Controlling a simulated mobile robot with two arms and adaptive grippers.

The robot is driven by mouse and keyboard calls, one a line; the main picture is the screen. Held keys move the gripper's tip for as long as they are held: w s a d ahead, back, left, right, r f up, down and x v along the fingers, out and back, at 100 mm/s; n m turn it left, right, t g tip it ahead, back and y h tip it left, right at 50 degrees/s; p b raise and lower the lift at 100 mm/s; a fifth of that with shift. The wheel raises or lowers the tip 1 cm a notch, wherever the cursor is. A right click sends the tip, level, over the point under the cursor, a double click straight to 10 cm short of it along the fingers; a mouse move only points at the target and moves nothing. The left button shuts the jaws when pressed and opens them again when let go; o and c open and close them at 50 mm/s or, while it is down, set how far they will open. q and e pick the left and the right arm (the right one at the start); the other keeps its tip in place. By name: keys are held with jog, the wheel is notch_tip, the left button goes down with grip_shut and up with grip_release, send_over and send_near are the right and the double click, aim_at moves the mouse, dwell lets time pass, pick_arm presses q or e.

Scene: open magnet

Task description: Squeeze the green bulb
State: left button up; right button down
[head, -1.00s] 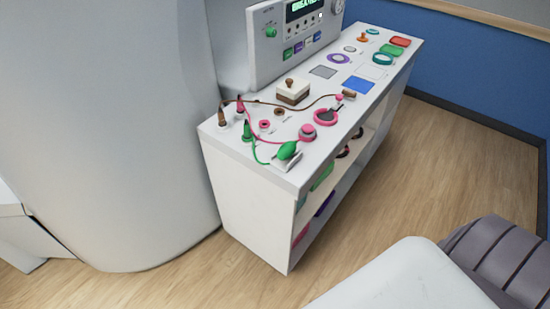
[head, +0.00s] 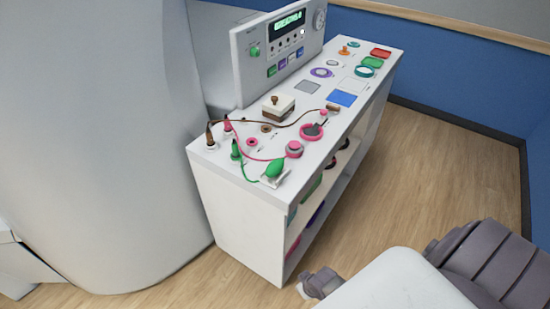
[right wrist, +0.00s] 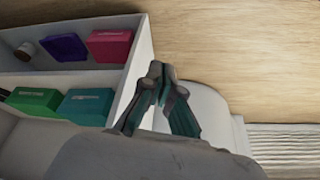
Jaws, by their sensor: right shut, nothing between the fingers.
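In the right wrist view my right gripper (right wrist: 158,72) is shut and empty, beside the shelves. The bulb is not seen in that view. My left gripper is not in view.
Coloured boxes, such as a crimson one (right wrist: 109,46), stand on the shelves below. The wooden floor (head: 450,170) to the right is clear.

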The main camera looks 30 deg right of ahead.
jog(key=w+r+t+y+p, duration=0.1)
jog(key=w+r, duration=0.6)
jog(key=r, duration=0.3)
jog(key=w+r+y+p, duration=0.1)
jog(key=w+r+p, duration=0.1)
jog(key=w+r, duration=0.55)
jog(key=w+r+t+y+p, duration=0.1)
jog(key=w+r, duration=0.4)
jog(key=r, duration=0.7)
jog(key=w+d+r+m+t, duration=0.1)
jog(key=w+d+r+m, duration=0.1)
jog(key=r, duration=0.6)
jog(key=w+d+r+m+t+y+p, duration=0.1)
jog(key=w+d+r, duration=0.4)
jog(key=r, duration=0.3)
jog(key=shift+w+d+r+m, duration=0.2)
jog(key=shift+d+r+m, duration=0.2)
jog(key=shift+d, duration=0.1)
jog(key=shift+f, duration=0.1)
jog(key=b, duration=0.6)
send_over(277, 163)
notch_tip(277, 163, down, 7)
jog(key=shift+f, duration=0.15)
jog(key=shift+a+f+b, duration=0.1)
jog(key=shift+f+b, duration=0.2)
jog(key=shift+f, duration=0.4)
jog(key=shift+f, duration=0.1)
jog(key=shift+f, duration=0.35)
